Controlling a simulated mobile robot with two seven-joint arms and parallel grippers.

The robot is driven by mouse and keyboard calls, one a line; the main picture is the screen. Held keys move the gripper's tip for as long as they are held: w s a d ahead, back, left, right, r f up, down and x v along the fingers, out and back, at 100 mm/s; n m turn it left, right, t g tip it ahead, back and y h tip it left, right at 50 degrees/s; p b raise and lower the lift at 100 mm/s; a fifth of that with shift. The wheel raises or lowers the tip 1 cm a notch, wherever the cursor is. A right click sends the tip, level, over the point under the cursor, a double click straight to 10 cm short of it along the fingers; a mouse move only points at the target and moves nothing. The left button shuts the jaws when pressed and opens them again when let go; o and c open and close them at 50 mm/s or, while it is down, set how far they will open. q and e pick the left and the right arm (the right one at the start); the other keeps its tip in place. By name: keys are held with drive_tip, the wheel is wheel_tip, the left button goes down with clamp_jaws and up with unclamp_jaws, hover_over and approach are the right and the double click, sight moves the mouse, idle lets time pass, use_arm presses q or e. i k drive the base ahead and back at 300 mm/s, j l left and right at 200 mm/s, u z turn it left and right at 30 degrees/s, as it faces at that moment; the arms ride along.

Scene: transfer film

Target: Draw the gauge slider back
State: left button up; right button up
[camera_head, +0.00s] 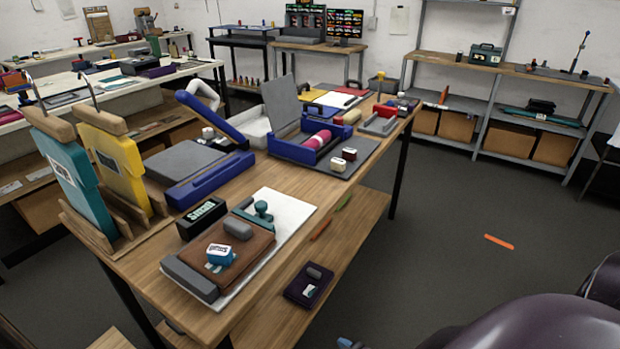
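On the near end of the wooden bench (160,262) lies a white board (292,208) carrying a brown block (252,255). A grey bar (190,280) sits along the block's near left end. A teal bar with a round knob (263,207) sits at its far end; it may be the gauge slider, but I cannot tell for sure. A grey rounded piece (238,228) and a small teal-and-white labelled block (220,255) rest on top of the brown block. Neither gripper is in view, and nothing visible touches these parts.
A black labelled box (202,218) stands beside the board. Dark glossy shapes fill the lower right. Floor right of the bench is mostly clear.

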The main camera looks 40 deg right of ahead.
sight(258, 214)
drive_tip(key=k+l, duration=0.1)
drive_tip(key=l, duration=0.4)
drive_tip(key=l+u, duration=0.15)
drive_tip(key=l, duration=0.35)
drive_tip(key=i+l+u, duration=0.15)
drive_tip(key=i+l, duration=0.45)
drive_tip(key=l, duration=0.1)
